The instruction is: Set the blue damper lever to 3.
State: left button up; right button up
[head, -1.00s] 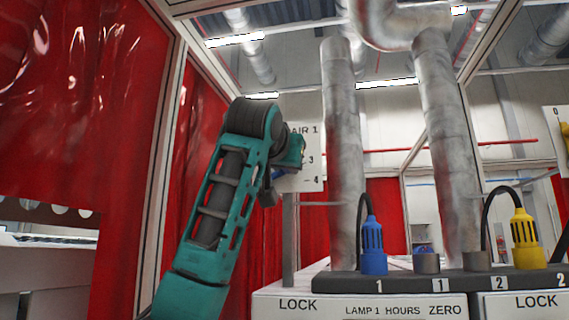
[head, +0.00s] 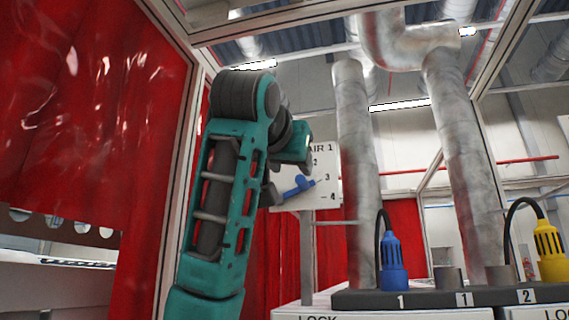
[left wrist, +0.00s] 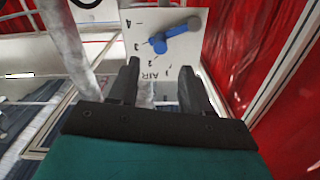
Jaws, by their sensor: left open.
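The blue damper lever (head: 299,187) is on a white plate marked AIR 1 (head: 322,160), with numbers beside it. In the left wrist view the lever (left wrist: 178,31) and plate (left wrist: 187,58) appear upside down. The lever's short end points toward the marks around 3 and 4; I cannot tell the exact setting. My left gripper (head: 270,192) is just left of the lever in the head view. In the left wrist view its open fingers (left wrist: 158,75) are in front of the plate, with the lever beyond their tips. Nothing is between them. My right gripper is out of view.
Two metal ducts (head: 357,150) rise right of the plate. A blue plug (head: 393,262) and a yellow plug (head: 550,252) stand on a dark strip (head: 420,299) below. Red curtains (head: 90,110) hang at the left, beside a pale frame post (head: 180,180).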

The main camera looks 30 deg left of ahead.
pick_arm(q)
jog(key=shift+v, duration=1.75)
